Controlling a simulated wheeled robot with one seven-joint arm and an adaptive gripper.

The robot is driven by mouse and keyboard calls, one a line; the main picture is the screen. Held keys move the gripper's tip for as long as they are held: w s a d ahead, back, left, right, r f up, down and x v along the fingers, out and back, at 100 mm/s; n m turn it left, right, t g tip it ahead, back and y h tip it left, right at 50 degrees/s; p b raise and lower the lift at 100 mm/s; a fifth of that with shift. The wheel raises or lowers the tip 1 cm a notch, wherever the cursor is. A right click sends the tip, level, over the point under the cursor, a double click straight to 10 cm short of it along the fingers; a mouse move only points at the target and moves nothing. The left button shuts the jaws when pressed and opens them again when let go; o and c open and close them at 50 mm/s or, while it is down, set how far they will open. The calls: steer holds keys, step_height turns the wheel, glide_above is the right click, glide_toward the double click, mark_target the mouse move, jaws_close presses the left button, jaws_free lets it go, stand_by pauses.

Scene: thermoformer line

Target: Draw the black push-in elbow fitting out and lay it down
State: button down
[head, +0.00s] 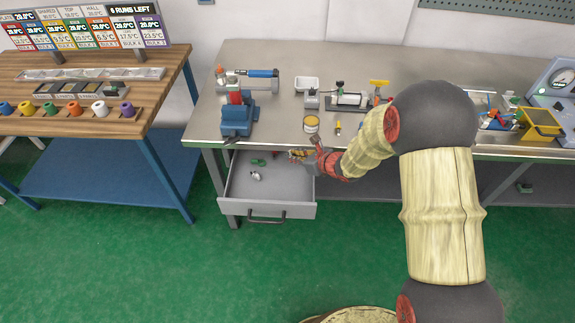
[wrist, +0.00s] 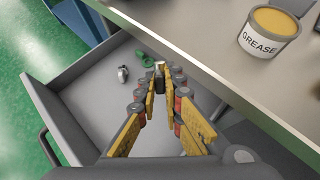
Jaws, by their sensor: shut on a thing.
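My gripper (head: 300,154) reaches into the open drawer at its back right, under the bench's front edge. In the wrist view, its yellow-padded fingers (wrist: 160,72) are closed at the tips on a small piece, which I take to be the black push-in elbow fitting (wrist: 159,65). Only a pale and dark bit of it shows between the fingertips; the rest is hidden. The grey drawer (head: 268,208) also holds a green fitting (wrist: 146,55) and a silver fitting (wrist: 123,73), both left of my fingers and apart from them.
The steel bench top (head: 270,125) overhangs the back of the drawer, close to my gripper. A grease tub (wrist: 270,32) stands near its edge. A blue vise (head: 237,118) stands to the left on the bench. The drawer's front and left floor is clear.

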steer(key=shift+t+y, duration=0.3)
steer(key=shift+t, duration=0.1)
steer(key=f+b, duration=0.1)
steer(key=f, duration=0.1)
steer(key=f+b, duration=0.1)
steer(key=b, duration=0.1)
steer(key=f+b, duration=0.1)
steer(key=f, duration=0.1)
steer(key=shift+w+a+f+b, duration=0.25)
steer(key=shift+f+b, duration=0.1)
steer(key=shift+b, duration=0.05)
steer(key=shift+f, duration=0.1)
steer(key=shift+f+b, duration=1.85)
steer(key=shift+f, duration=1.3)
steer(key=c, duration=1.9)
jaws_free()
steer(key=shift+o, duration=0.3)
